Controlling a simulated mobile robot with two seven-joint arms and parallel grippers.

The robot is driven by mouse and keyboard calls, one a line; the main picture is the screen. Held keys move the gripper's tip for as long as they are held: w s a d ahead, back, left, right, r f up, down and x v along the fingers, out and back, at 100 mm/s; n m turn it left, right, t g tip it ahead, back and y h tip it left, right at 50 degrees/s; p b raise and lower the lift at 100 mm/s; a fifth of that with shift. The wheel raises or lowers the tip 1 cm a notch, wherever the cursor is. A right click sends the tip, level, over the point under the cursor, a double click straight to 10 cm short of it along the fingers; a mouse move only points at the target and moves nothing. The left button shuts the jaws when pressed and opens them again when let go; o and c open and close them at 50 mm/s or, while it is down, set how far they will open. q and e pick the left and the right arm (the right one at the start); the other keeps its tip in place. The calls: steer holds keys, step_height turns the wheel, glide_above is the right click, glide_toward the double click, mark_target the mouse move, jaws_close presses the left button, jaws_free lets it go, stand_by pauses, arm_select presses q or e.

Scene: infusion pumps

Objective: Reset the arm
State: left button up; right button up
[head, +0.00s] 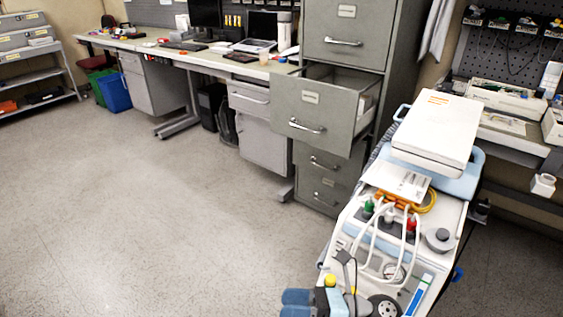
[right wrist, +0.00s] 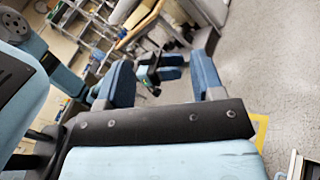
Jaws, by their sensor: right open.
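My right gripper (head: 297,304) is at the bottom of the head view, beside the white medical cart. Its two blue fingers point left. In the right wrist view its fingers (right wrist: 163,85) stand well apart with nothing held between them. Beyond them, the right wrist view shows another dark gripper with blue fingers (right wrist: 172,66), seemingly my left one. It is small there, and its opening is unclear. My left arm does not show in the head view.
The white cart (head: 435,253) with cables and a white lidded unit (head: 436,129) stands close at the right. A grey filing cabinet (head: 345,35) has one drawer (head: 312,115) pulled out. A long workbench (head: 218,57) runs along the back. The floor at left is clear.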

steer(key=w+d+f+m+t+h, duration=0.1)
steer(key=d+m+t+h, duration=0.45)
steer(key=m, duration=0.85)
steer(key=w+d+m+t+h, duration=0.1)
steer(key=d+m+t+h, duration=0.2)
steer(key=m+t, duration=0.85)
steer(key=s+d+f+m+g+h, duration=0.65)
steer(key=s+f+m, duration=0.35)
steer(key=m, duration=0.7)
arm_select(q)
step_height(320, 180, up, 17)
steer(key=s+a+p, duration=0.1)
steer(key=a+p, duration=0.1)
steer(key=p, duration=2.5)
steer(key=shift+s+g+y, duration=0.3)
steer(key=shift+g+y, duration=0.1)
arm_select(e)
step_height(320, 180, up, 16)
steer(key=d+g, duration=0.1)
steer(key=d, duration=0.1)
steer(key=shift+s+d, duration=0.15)
steer(key=shift+d, duration=0.1)
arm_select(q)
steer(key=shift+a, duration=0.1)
arm_select(e)
steer(key=shift+g, duration=0.25)
